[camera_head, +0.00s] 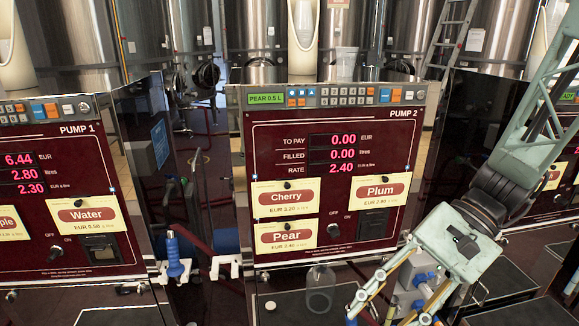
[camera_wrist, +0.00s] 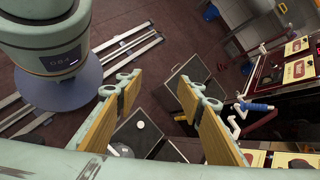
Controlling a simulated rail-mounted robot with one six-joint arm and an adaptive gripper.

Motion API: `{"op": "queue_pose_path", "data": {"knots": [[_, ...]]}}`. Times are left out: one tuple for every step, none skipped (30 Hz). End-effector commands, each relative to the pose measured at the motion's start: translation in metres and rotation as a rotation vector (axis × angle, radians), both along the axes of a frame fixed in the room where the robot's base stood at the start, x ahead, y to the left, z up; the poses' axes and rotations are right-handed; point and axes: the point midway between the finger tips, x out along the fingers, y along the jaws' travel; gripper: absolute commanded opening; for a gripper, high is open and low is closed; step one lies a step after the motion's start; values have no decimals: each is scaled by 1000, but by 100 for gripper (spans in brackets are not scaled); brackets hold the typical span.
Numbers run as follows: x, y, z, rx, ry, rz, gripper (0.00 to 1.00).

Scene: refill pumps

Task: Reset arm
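My gripper (camera_head: 396,312) is at the lower right of the head view, in front of the right edge of Pump 2 (camera_head: 258,160), pointing down. In the wrist view my gripper (camera_wrist: 160,85) has its two wood-coloured fingers spread apart, with nothing between them but a view of the floor and dark trays. Blue and white parts (camera_head: 422,284) show between the fingers in the head view; the fingers partly hide them, and I cannot tell whether they touch.
Pump 2's small screen (camera_head: 265,98) reads PEAR 0.5 L; its display (camera_head: 336,154) shows 0.00 to pay and filled. A clear cup (camera_head: 320,288) stands below. A blue nozzle (camera_head: 176,256) hangs beside Pump 1 (camera_head: 70,185). A ladder (camera_head: 452,40) leans behind. Open floor (camera_wrist: 185,45) shows.

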Motion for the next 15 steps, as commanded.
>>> {"op": "queue_pose_path", "data": {"knots": [[-3, 1, 4, -16, -15, 15, 35], [-5, 1, 6, -25, -22, 23, 35], [-8, 0, 8, -37, -32, 33, 35], [-9, 0, 10, -46, -40, 42, 35], [-11, 0, 12, -55, -48, 49, 35], [-14, 0, 14, -68, -59, 61, 35], [-15, 0, 16, -78, -67, 69, 35], [-17, -1, 17, -87, -74, 75, 35], [-19, -1, 20, -99, -85, 85, 35], [-21, -1, 21, -108, -92, 93, 35], [-23, -2, 23, -118, -100, 100, 35], [-25, -2, 26, -129, -111, 110, 35], [-26, -2, 27, -138, -118, 118, 35], [-28, -3, 29, -147, -128, 125, 35], [-30, -3, 31, -159, -138, 135, 35]]}}
